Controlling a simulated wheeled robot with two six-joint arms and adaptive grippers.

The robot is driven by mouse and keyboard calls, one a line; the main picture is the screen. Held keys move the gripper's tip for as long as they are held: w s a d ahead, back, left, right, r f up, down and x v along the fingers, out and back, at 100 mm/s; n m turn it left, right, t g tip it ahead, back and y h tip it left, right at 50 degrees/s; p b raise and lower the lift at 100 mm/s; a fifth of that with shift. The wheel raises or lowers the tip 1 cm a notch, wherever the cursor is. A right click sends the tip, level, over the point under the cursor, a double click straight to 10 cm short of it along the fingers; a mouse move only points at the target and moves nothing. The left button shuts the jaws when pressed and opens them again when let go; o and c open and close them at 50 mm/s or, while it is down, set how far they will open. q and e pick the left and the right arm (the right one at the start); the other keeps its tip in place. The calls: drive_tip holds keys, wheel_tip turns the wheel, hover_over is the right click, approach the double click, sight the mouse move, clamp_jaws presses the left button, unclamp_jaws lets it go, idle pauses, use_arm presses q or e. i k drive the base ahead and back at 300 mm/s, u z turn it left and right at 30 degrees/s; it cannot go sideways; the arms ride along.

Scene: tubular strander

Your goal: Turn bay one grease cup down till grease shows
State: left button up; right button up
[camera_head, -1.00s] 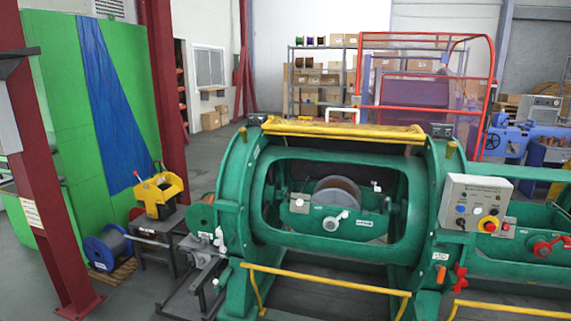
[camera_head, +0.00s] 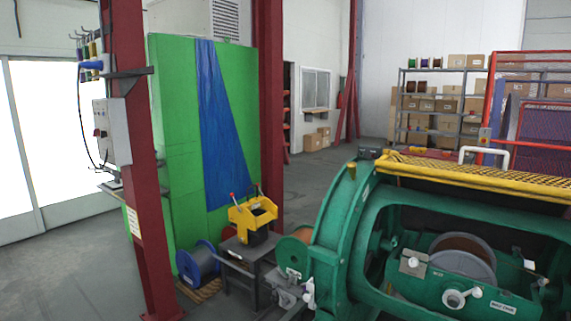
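The green tubular strander (camera_head: 345,225) fills the lower right of the head view. Through the opening of its tube I see a bay with a grey and brown spool (camera_head: 465,258) in a green cradle (camera_head: 420,285). A white handled knob (camera_head: 460,297) sits on the cradle's front, with a small silver fitting (camera_head: 413,262) at its upper left. Labels on the cradle are too small to read surely. I cannot tell which part is the grease cup, and no grease can be made out. Neither of my grippers is in view.
A yellow mesh walkway (camera_head: 470,176) tops the machine. A yellow unit on a dark stand (camera_head: 252,215) and a blue-flanged reel (camera_head: 197,264) stand left of it. A red post (camera_head: 130,190) carries a grey box. The floor at lower left (camera_head: 60,270) is clear.

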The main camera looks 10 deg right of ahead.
sight(352, 166)
drive_tip(key=u, duration=0.7)
drive_tip(key=i, duration=2.3)
drive_tip(key=z, duration=0.65)
drive_tip(key=i, duration=0.8)
drive_tip(key=z, duration=0.8)
